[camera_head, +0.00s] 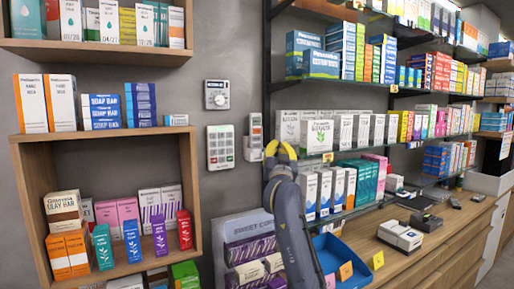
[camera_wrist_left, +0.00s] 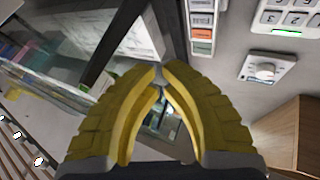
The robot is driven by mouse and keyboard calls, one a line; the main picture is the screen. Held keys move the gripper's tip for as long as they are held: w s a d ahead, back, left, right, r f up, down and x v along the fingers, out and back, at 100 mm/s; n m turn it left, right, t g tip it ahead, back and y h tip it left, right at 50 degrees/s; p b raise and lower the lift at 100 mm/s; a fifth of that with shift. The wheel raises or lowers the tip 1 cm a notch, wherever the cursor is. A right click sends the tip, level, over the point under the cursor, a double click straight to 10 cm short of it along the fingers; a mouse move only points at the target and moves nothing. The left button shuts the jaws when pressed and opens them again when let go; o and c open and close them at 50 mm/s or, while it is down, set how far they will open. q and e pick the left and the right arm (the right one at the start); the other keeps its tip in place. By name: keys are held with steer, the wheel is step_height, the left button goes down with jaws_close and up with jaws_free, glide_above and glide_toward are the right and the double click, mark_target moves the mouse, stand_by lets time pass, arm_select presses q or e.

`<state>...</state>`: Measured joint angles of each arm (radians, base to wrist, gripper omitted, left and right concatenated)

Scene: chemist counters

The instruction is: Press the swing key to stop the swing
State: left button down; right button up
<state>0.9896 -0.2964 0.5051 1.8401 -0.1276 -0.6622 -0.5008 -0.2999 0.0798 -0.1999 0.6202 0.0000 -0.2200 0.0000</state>
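A white remote (camera_head: 255,131) sits in a wall holder in the head view. Its lower part, with red, white and green labels, also shows in the left wrist view (camera_wrist_left: 202,35). Left of it is a white keypad panel (camera_head: 220,147) with a small green display, partly seen in the wrist view (camera_wrist_left: 290,18). I cannot read any swing label. My right gripper is out of view.
A dial thermostat (camera_head: 216,95) is above the keypad. A wooden shelf (camera_head: 110,136) with boxes stands left. Glass shelves with cartons (camera_head: 318,134) are close right of my gripper. A blue tray (camera_head: 341,257) sits on the counter below. Bare wall surrounds the panels.

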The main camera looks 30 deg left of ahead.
arm_select(q)
steer(key=w+a, duration=0.4)
steer(key=a, duration=0.3)
steer(key=shift+a, duration=0.4)
steer(key=shift+w+a, duration=0.4)
steer(key=shift+a, duration=0.45)
stand_by(3.0)
steer(key=shift+d, duration=0.1)
steer(key=shift+s+d+f, duration=0.1)
steer(key=shift+s+d, duration=0.3)
steer(key=shift+d, duration=0.25)
steer(key=shift+s+d, duration=0.4)
steer(key=shift+d, duration=0.35)
steer(key=shift+s+d, duration=0.35)
steer(key=shift+d, duration=0.4)
steer(key=shift+s+d, duration=0.4)
steer(key=shift+d, duration=0.35)
